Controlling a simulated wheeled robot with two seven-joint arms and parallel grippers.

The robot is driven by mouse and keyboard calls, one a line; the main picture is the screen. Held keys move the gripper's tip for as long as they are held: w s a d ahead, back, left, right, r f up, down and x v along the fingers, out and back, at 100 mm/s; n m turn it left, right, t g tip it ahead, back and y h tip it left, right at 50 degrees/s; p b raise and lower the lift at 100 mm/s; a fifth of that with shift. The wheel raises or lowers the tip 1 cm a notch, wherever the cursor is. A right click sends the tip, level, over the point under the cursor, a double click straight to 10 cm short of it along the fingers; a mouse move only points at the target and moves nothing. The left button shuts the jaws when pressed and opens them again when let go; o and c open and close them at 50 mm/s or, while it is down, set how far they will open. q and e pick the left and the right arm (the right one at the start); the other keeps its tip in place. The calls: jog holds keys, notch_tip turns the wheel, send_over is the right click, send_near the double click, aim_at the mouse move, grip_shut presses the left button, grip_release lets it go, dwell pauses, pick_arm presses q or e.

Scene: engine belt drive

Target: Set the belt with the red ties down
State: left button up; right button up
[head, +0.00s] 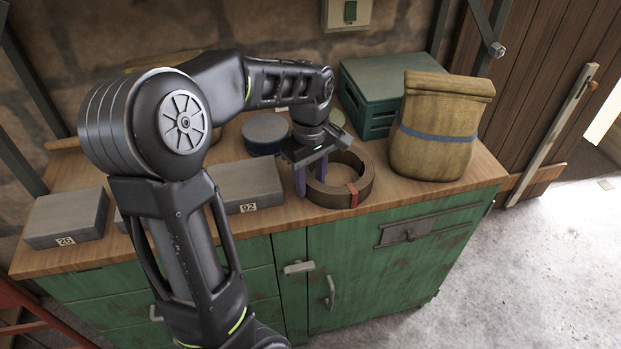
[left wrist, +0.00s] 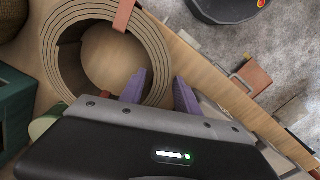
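The belt with the red ties (head: 366,191) is a dark brown coiled ring, lying flat at or very close to the bench top; I cannot make out a gap below it. One red tie shows at its front. In the left wrist view the coil (left wrist: 61,56) fills the upper left, with a red tie across its rim. My left gripper (head: 310,181) points down at the coil's left side. Its purple fingers (left wrist: 160,84) straddle the coil's wall, one inside the ring and one outside, and appear closed on it. My right gripper is not in view.
The wooden bench top (head: 285,207) also carries a tan sack (head: 437,145) right of the belt, a green crate (head: 384,90) behind, a round blue-grey tin (head: 265,134), and grey boxes marked 92 (head: 248,185) and 25 (head: 66,218). The front edge is close to the belt.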

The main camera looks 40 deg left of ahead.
pick_arm(q)
jog(key=o, duration=0.3)
jog(key=shift+r, duration=0.4)
notch_tip(320, 180, up, 9)
jog(key=shift+r, duration=0.1)
notch_tip(320, 180, up, 2)
jog(key=shift+r+p, duration=0.15)
jog(key=shift+p, duration=0.5)
